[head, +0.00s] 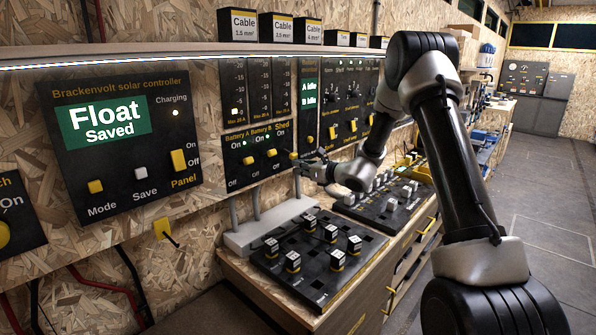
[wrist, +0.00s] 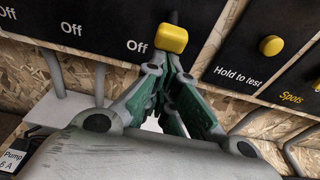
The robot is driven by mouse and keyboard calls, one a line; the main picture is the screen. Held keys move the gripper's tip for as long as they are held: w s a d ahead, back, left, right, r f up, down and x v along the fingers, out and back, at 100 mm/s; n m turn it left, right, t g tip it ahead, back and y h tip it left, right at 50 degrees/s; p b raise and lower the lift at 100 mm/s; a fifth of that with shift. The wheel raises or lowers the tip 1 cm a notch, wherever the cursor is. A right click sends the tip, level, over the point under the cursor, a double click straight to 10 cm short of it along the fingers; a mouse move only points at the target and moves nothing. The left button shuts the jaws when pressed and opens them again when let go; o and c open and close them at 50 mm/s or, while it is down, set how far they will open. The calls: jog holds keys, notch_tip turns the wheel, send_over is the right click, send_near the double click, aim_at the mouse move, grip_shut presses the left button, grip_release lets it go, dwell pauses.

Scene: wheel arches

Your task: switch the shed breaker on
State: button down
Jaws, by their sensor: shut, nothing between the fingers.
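The breaker panel (head: 240,168) is a black box on the wooden wall, labelled Battery A, Battery B and Shed, with On above and Off below. The shed breaker's yellow lever (head: 293,155) is at the right end of its row. In the wrist view the yellow lever tip (wrist: 171,38) sits low, level with the Off label. My gripper (head: 303,161) is at this lever, and its fingers are closed together with nothing between them. In the wrist view the closed fingertips (wrist: 166,68) are just below the lever tip; I cannot tell whether they touch it.
A solar controller (head: 120,140) hangs to the left. Right of the breakers is another black panel with a yellow Hold to test button (wrist: 271,45). Below are a grey conduit box (head: 262,226) and a black tray (head: 300,268) with several labelled blocks. The floor at right is clear.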

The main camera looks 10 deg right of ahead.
aim_at(295, 158)
jog(key=r+g, duration=0.1)
jog(key=r+g+h, duration=0.1)
jog(key=s+r+g+h, duration=0.1)
jog(key=shift+d+r+g, duration=0.2)
jog(key=shift+d+g, duration=0.1)
jog(key=shift+r, duration=0.75)
